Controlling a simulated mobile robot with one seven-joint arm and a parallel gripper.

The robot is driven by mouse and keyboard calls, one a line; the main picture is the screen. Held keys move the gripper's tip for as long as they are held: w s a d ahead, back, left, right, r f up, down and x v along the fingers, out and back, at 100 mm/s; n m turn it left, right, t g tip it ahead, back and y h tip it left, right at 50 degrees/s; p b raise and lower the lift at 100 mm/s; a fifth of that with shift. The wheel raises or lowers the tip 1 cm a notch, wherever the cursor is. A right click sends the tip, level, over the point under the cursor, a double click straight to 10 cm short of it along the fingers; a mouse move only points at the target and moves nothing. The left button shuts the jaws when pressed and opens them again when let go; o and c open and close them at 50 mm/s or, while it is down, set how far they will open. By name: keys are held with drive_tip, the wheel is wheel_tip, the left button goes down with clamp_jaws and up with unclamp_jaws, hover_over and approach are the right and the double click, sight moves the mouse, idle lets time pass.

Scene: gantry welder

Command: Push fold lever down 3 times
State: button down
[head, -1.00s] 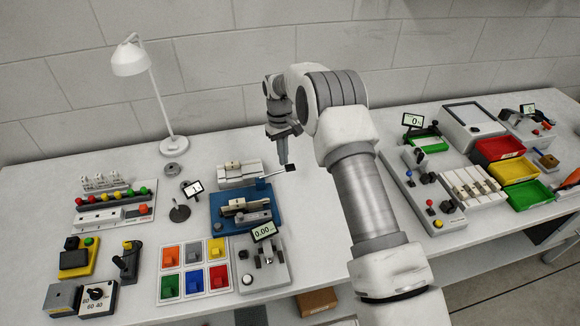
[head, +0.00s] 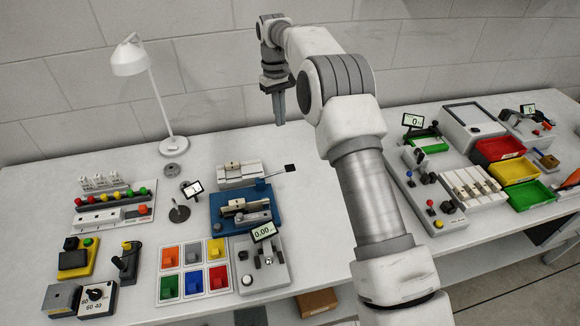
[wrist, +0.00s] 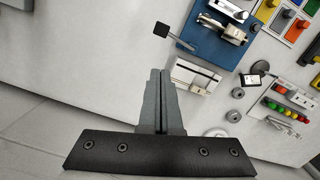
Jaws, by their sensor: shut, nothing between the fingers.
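The fold lever is a grey bar with a square black end (head: 290,168), sticking out to the right from the blue fixture (head: 217,212) on the bench. In the wrist view the lever's black end (wrist: 161,30) is at the top centre, and the blue fixture (wrist: 205,42) is to its right. My gripper (head: 280,122) is shut and empty. It points down, well above the bench and above the lever's end, not touching it. In the wrist view the shut fingertips (wrist: 160,72) are below the lever's end in the picture, apart from it.
A white slide block (head: 238,173) is behind the blue fixture. A scale with a display (head: 264,232) stands in front of it. A white lamp (head: 131,59) is at the back left. Colored bins (head: 499,148) are on the right.

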wheel_tip(320, 180, up, 4)
drive_tip(key=shift+w+a+f, duration=0.1)
drive_tip(key=shift+w+f, duration=0.05)
drive_tip(key=shift+f, duration=0.1)
drive_tip(key=shift+f+p, duration=0.15)
drive_tip(key=shift+p, duration=0.2)
drive_tip(key=p, duration=0.4)
approach(289, 166)
drive_tip(key=shift+r, duration=0.3)
drive_tip(key=shift+f, duration=0.1)
drive_tip(key=shift+s+f+b, duration=0.1)
drive_tip(key=shift+f+b, duration=0.8)
drive_tip(key=shift+f, duration=0.8)
drive_tip(key=shift+s+f+b, duration=0.15)
drive_tip(key=shift+f+b, duration=0.75)
drive_tip(key=shift+f, duration=0.75)
